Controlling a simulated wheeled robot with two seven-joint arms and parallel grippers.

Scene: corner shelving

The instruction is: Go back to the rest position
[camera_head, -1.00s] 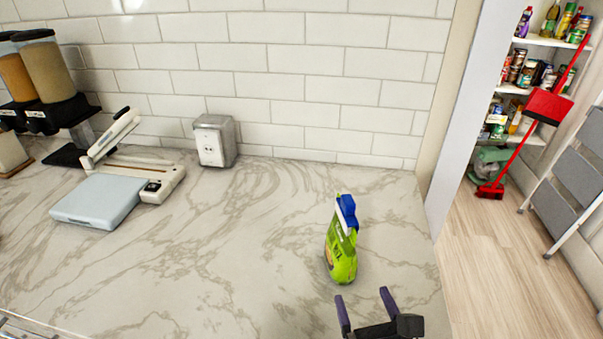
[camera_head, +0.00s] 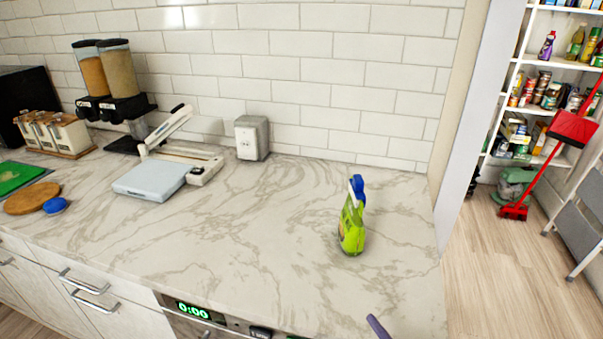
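A green spray bottle with a blue top (camera_head: 352,222) stands upright on the marble counter (camera_head: 270,230), towards its right end. One dark purple finger of a gripper (camera_head: 378,327) shows at the bottom edge, in front of the bottle and apart from it. The rest of that gripper is below the picture, so its opening is hidden. I cannot be sure which arm it belongs to, though it lies right of the middle. No other gripper shows.
A kitchen scale (camera_head: 151,180), a slicer-like device (camera_head: 185,160), a grey box (camera_head: 252,138) and cereal dispensers (camera_head: 118,80) stand along the wall. A round wooden board (camera_head: 32,198) lies far left. A red broom (camera_head: 545,165) and step ladder (camera_head: 580,225) stand beyond the counter's right end.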

